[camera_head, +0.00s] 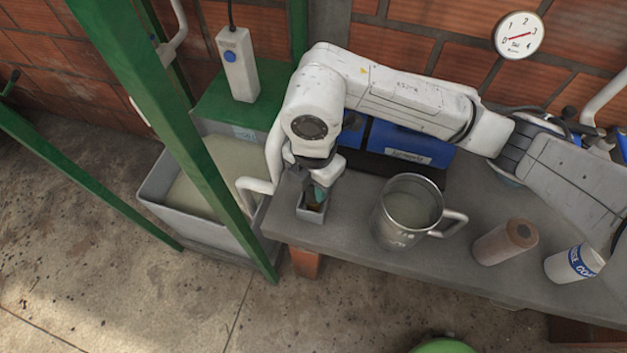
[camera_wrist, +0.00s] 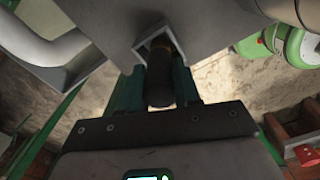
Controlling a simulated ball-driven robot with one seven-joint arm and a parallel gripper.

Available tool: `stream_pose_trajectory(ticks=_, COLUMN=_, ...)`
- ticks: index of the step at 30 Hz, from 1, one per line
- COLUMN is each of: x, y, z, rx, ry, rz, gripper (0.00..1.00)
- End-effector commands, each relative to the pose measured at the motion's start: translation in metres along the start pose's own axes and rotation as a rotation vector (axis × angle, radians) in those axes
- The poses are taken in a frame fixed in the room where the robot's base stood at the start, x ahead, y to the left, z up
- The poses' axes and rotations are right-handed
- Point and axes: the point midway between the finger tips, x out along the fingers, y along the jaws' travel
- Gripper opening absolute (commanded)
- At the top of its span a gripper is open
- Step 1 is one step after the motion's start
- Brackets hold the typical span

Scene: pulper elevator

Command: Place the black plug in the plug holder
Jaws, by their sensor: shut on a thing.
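The plug holder (camera_head: 310,213) is a small grey square cup at the left end of the grey bench. It also shows in the wrist view (camera_wrist: 142,54) as an open square frame. My gripper (camera_head: 318,192) is right above the holder, pointing down. In the wrist view its two greenish fingers are shut on the black plug (camera_wrist: 160,82), a dark cylinder. The plug's far end overlaps the holder's opening; how deep it sits inside, I cannot tell. In the head view my gripper and wrist largely hide the plug.
A metal mug (camera_head: 394,231) stands right of the holder. A blue box (camera_head: 410,141) is behind. A green post (camera_head: 190,130) and a water-filled grey tank (camera_head: 160,188) are close on the left.

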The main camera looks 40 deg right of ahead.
Motion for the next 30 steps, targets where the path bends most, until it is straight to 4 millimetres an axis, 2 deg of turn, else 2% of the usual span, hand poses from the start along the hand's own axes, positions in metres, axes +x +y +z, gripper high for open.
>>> stream_pose_trajectory(ticks=13, x=0.0090, y=-0.0001, z=0.0000, rx=-0.001, ry=-0.001, rz=0.000, gripper=0.00)
stream_pose_trajectory(ticks=14, x=0.0079, y=-0.0001, z=0.0000, rx=0.000, ry=-0.001, rz=0.000, gripper=0.34)
stream_pose_trajectory(ticks=15, x=0.0074, y=-0.0001, z=-0.0001, rx=0.000, ry=-0.001, rz=0.000, gripper=0.38)
stream_pose_trajectory(ticks=21, x=0.0073, y=-0.0001, z=-0.0001, rx=0.000, ry=0.000, rz=0.000, gripper=0.57)
stream_pose_trajectory(ticks=30, x=0.0045, y=-0.0002, z=-0.0001, rx=0.000, ry=0.000, rz=0.000, gripper=0.58)
